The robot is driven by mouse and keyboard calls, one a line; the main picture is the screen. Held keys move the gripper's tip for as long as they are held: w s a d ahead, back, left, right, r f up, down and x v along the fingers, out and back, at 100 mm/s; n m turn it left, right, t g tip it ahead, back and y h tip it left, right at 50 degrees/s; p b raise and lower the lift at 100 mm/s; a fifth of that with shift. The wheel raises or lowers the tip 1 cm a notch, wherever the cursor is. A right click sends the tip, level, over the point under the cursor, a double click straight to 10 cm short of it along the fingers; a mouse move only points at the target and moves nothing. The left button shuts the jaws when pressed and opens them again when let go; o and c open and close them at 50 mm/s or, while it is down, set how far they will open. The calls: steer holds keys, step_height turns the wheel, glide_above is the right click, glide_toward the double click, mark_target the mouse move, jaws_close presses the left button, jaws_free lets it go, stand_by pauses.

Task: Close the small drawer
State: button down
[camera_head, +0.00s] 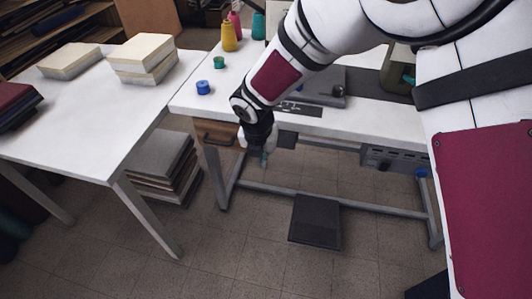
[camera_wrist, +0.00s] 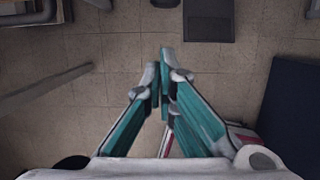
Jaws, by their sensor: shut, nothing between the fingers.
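The small drawer (camera_head: 214,133) has a brown wooden front with a dark handle. It sits under the left end of the white sewing table in the head view. I cannot tell how far it stands out, as my arm covers its right side. My gripper (camera_head: 264,160) points down just right of the drawer front, below the table top level. I cannot tell whether it touches the drawer. In the wrist view its teal fingers (camera_wrist: 161,75) are together with nothing between them, above the tiled floor.
The sewing table (camera_head: 182,103) carries thread spools (camera_head: 229,38) and a machine. Its grey leg (camera_head: 216,175) stands below the drawer. A white side table (camera_head: 85,110) with book stacks is at left, boards (camera_head: 160,165) beneath it. A dark pedal (camera_head: 316,221) lies on the floor.

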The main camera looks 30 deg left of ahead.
steer(key=p+v, duration=0.2)
steer(key=v, duration=0.8)
steer(key=shift+s, duration=0.2)
steer(key=d+r+m+h, duration=0.1)
steer(key=d+r+m, duration=0.3)
steer(key=d, duration=0.3)
steer(key=w+d+r+m, duration=0.1)
steer(key=d+r+m, duration=0.4)
steer(key=d, duration=0.3)
steer(key=d+r+m+h, duration=0.1)
steer(key=d+r+m, duration=0.3)
steer(key=d, duration=0.3)
steer(key=s+d+r+m, duration=0.3)
steer(key=s+d+m, duration=0.1)
steer(key=d+m, duration=0.25)
steer(key=s+d+r+m, duration=0.2)
steer(key=s+d+m, duration=0.25)
steer(key=d, duration=0.25)
steer(key=s+d+m+g+y, duration=0.1)
steer(key=s+d+m, duration=0.2)
steer(key=s+m, duration=0.45)
steer(key=s+d+m, duration=0.3)
steer(key=s+m, duration=0.4)
steer(key=s, duration=0.1)
step_height(320, 180, up, 14)
steer(key=t+p, duration=0.2)
steer(key=p, duration=1.1)
steer(key=shift+d+r+p, duration=0.2)
steer(key=shift+d+p, duration=0.15)
steer(key=shift+p, duration=0.05)
